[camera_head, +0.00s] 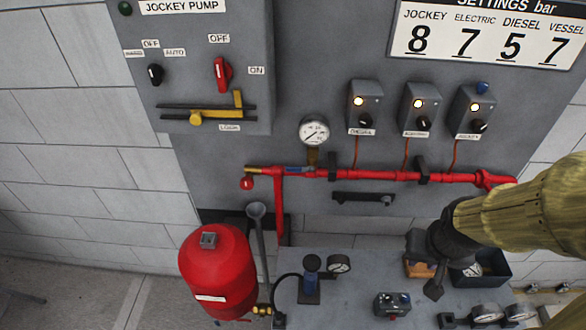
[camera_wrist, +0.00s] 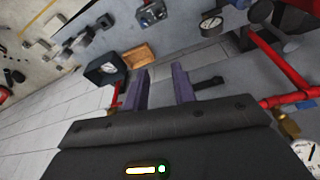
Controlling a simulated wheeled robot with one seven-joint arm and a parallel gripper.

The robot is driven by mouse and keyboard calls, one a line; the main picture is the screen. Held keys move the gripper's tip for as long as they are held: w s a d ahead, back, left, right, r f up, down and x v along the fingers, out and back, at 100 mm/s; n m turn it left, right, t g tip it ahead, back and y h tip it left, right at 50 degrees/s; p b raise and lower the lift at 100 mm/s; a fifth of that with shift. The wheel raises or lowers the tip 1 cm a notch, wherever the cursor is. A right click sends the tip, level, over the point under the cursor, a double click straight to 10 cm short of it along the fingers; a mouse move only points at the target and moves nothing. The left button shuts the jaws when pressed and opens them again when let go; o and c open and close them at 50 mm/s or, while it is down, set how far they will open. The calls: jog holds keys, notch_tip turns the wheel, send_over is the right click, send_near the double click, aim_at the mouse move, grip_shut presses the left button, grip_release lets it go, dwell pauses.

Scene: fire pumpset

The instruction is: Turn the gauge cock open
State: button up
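The gauge cock is a small brass fitting (camera_head: 313,157) under the white dial gauge (camera_head: 313,131), on the red pipe. A blue piece (camera_head: 297,169), perhaps its handle, lies along the pipe beside it; I cannot tell its exact setting. In the wrist view, a brass fitting (camera_wrist: 289,123) and part of a white dial (camera_wrist: 306,153) show at the right edge. My gripper (camera_head: 433,289) is low on the right in the head view, well apart from the cock. In the wrist view its two purple fingers (camera_wrist: 161,82) are spread with nothing between them.
The red pipe (camera_head: 385,175) runs across the grey panel under three switch boxes (camera_head: 418,108). A black bar handle (camera_head: 363,198) sits below it. A red tank (camera_head: 217,270) stands lower left. Below is a grey bench (camera_head: 350,262) with gauges and a dark bin (camera_head: 492,270) near my gripper.

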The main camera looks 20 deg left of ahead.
aim_at(295, 171)
jog(key=w+a+f+n+t+y+b, duration=0.2)
jog(key=w+a+f+n, duration=0.15)
jog(key=w+n, duration=0.3)
jog(key=w+a+f+n+t+y+b, duration=0.1)
jog(key=w+a+f+n+t+b, duration=0.15)
jog(key=w+f+n, duration=0.4)
jog(key=s+a+r+n+t+y+b, duration=0.1)
jog(key=a+r+n+y, duration=0.2)
jog(key=a+n+y, duration=0.3)
jog(key=a+r+n+t+y+b, duration=0.1)
jog(key=a+r+n+y, duration=0.2)
jog(key=a+n+y, duration=0.3)
jog(key=a+n, duration=0.1)
jog(key=n, duration=0.3)
jog(key=shift+s+r+b, duration=0.3)
jog(key=shift+s+b, duration=0.05)
jog(key=shift+b, duration=0.05)
jog(key=p+x, duration=0.2)
jog(key=x, duration=0.3)
jog(key=p+x, duration=0.2)
jog(key=x, duration=0.4)
jog(key=p+x, duration=0.2)
jog(key=x, duration=0.4)
jog(key=shift+w+a+r, duration=0.1)
jog(key=shift+a+r, duration=0.1)
jog(key=shift+r, duration=0.05)
